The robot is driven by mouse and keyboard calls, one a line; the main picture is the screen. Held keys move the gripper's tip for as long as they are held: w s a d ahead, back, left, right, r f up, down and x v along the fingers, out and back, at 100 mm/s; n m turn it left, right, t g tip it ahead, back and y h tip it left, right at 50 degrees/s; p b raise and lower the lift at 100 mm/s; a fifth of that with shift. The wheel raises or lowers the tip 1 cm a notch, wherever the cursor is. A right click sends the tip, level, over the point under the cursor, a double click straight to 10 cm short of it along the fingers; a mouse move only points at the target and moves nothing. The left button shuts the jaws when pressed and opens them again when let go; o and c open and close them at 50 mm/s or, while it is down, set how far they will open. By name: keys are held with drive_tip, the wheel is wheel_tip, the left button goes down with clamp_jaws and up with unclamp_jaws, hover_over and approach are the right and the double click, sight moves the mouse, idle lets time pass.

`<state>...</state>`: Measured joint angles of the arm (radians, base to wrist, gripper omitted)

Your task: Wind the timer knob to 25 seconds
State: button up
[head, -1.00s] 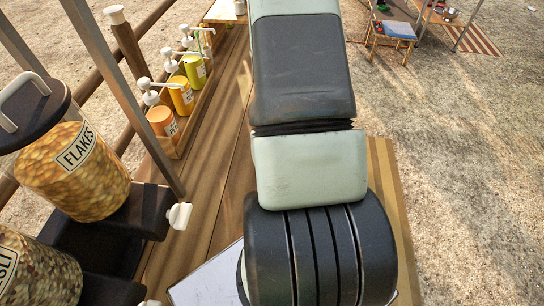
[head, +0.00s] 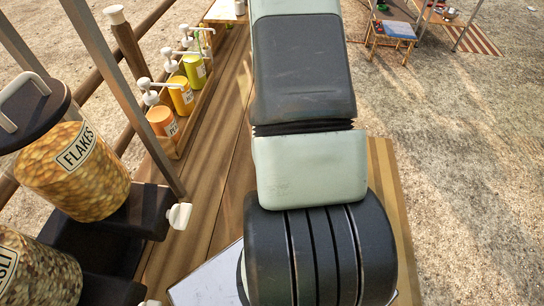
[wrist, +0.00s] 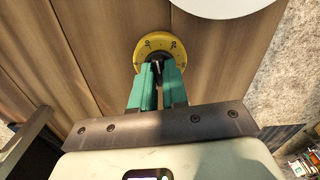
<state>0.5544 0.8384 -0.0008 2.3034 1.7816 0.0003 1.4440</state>
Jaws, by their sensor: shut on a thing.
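The timer (wrist: 146,44) shows in the wrist view as a round yellow dial with dark numbers, lying on the wooden surface at the top middle. Its dark knob (wrist: 158,60) sits at the dial's centre, between the tips of my gripper (wrist: 158,73). My gripper's two green fingers are shut on the knob. The fingers cover the near part of the dial, and I cannot tell which number the knob points to. In the head view my arm fills the middle, and neither the timer nor my gripper shows there.
Flakes (head: 72,172) and muesli (head: 35,280) dispensers stand at the left in the head view. Several pump bottles (head: 180,96) stand in a wooden rack behind them. A white round thing (wrist: 222,6) lies beyond the timer in the wrist view.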

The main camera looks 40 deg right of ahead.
drive_tip(key=shift+m, duration=2.4)
drive_tip(key=shift+m, duration=1.2)
drive_tip(key=o, duration=0.4)
drive_tip(key=shift+o, duration=0.2)
drive_tip(key=shift+r, duration=3.55)
